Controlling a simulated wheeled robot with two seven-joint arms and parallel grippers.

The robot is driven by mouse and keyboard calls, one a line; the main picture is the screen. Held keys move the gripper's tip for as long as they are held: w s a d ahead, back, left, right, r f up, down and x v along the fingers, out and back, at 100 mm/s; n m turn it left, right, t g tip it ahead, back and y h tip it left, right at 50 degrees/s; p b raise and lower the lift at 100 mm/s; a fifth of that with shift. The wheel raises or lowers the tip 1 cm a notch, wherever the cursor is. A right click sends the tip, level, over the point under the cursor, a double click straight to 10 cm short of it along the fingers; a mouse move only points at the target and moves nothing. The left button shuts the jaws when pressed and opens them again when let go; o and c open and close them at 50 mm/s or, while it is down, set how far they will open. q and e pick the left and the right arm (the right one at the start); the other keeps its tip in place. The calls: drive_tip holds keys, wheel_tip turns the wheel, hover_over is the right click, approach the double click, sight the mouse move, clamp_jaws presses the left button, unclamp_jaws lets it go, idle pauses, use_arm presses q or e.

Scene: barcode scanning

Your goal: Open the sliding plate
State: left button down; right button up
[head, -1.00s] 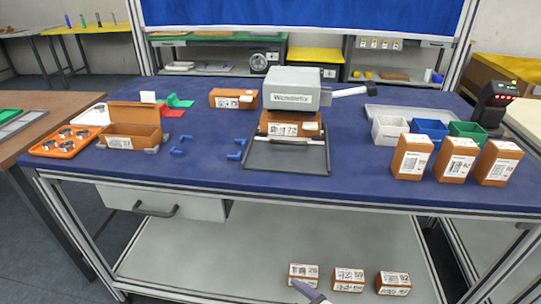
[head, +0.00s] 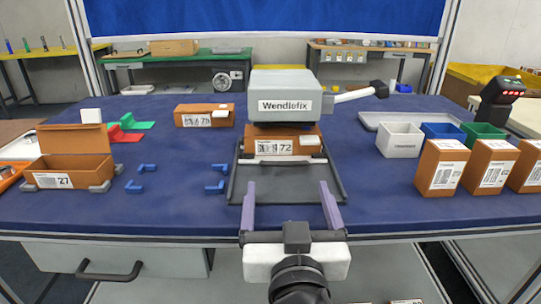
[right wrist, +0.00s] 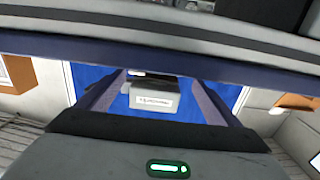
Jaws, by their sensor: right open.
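The dark grey sliding plate (head: 290,188) lies flat on the blue table, in front of and under the grey Wendlefix machine (head: 286,96). A brown box (head: 291,138) labelled 72 sits at the plate's back, under the machine head. A pale bar (head: 278,160) runs across the plate just in front of the box. My right gripper (head: 287,184) is open and empty, its purple fingers pointing at the plate's front part. I cannot tell whether they touch it. The right wrist view shows the machine (right wrist: 153,100) between the spread fingers. My left gripper is not in view.
A lever (head: 355,94) sticks out from the machine's right side. Small bins (head: 400,140) and upright brown boxes (head: 442,167) stand at right. An open box (head: 68,170) and blue corner brackets (head: 135,187) are at left. The table's front edge lies under my gripper.

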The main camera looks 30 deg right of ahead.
sight(285, 166)
drive_tip(key=shift+w+d+f+b, duration=0.15)
drive_tip(key=shift+w+b, duration=0.15)
drive_tip(key=shift+b+x, duration=0.85)
drive_tip(key=shift+b, duration=0.2)
drive_tip(key=x, duration=0.6)
drive_tip(key=shift+w+d+p, duration=0.25)
drive_tip(key=shift+p, duration=0.1)
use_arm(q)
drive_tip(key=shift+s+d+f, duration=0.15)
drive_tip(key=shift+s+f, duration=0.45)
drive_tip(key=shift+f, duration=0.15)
use_arm(e)
drive_tip(key=shift+w+d, duration=0.25)
drive_tip(key=shift+w, duration=0.15)
drive_tip(key=shift+c, duration=0.4)
